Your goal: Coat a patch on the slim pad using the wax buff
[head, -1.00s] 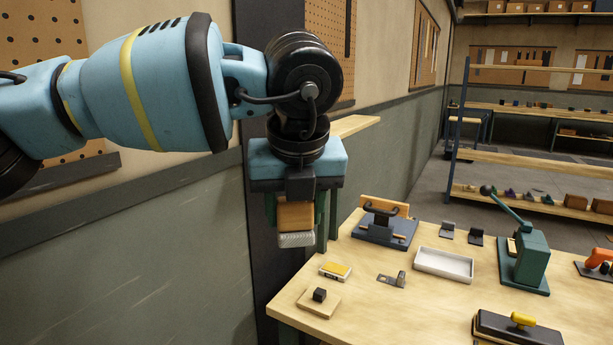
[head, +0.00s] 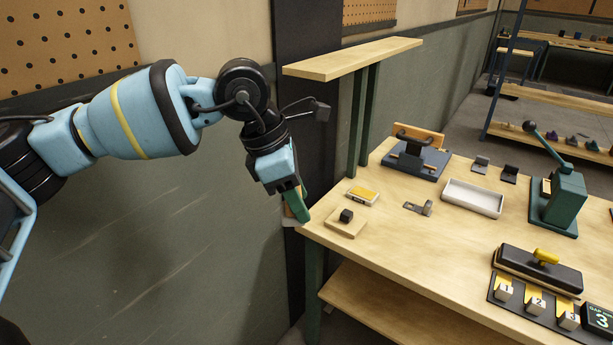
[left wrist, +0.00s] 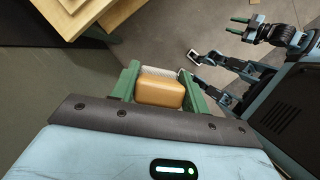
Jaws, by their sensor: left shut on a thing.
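My left gripper (head: 297,208) is shut on the wax buff, a tan block with a pale, rough face. The buff (left wrist: 160,90) sits between the green fingers in the left wrist view. In the head view the gripper mostly hides the buff, beside the table's near left corner. A thin yellow-topped pad (head: 363,193), which looks like the slim pad, lies on the table to the right of the gripper, apart from it. My right gripper (left wrist: 233,25) shows in the left wrist view with its two green fingers apart and empty.
Behind are a metal bracket (head: 419,208), white tray (head: 472,198), blue-based fixture (head: 415,158) and green lever press (head: 563,200). A raised wooden shelf (head: 352,58) stands beyond the left edge.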

